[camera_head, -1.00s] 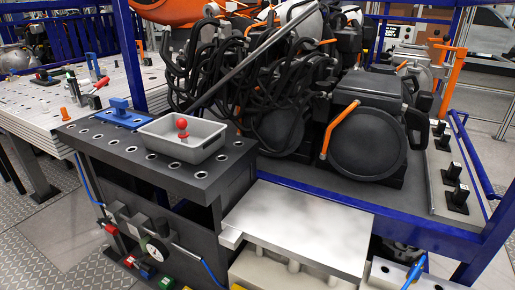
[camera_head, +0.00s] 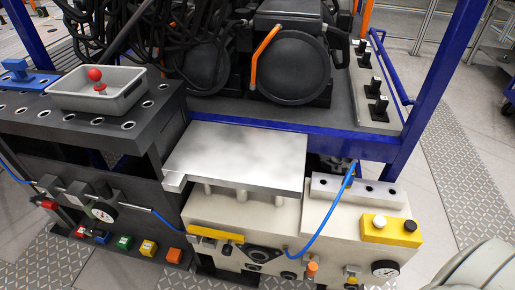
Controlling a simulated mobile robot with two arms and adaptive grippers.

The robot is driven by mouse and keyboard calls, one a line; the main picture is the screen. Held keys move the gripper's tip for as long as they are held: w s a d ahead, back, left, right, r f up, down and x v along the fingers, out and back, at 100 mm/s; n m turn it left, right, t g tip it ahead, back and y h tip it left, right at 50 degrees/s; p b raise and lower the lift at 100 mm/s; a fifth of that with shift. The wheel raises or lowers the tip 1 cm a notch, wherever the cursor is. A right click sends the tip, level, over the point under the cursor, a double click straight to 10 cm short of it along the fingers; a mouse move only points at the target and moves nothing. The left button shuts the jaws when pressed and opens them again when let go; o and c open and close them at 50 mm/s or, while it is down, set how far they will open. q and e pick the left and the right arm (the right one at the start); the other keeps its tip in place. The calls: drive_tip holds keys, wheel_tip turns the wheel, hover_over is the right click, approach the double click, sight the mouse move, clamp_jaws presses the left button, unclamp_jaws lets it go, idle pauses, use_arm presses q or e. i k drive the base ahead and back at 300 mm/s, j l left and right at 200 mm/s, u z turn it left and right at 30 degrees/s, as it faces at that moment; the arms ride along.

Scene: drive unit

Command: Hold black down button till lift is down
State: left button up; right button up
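A yellow button box (camera_head: 391,232) sits at the right front of the pale machine block. It carries a black button (camera_head: 410,226) on its right and a white button (camera_head: 379,222) on its left. Nothing touches either button. A silver metal plate (camera_head: 240,155) rests on short posts above the block, left of the button box. I cannot tell for certain whether this plate is the lift. Neither gripper shows. A pale rounded shape at the lower right edge may be part of my own arm.
A dark bench with a grey tray (camera_head: 96,97) and a red ball-topped part (camera_head: 95,74) stands at the left. A blue hose (camera_head: 325,220) arches over the block's front. A blue post (camera_head: 440,80) rises behind the button box. Patterned floor on the right is clear.

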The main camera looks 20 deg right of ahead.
sight(410, 226)
drive_tip(key=z, duration=2.1)
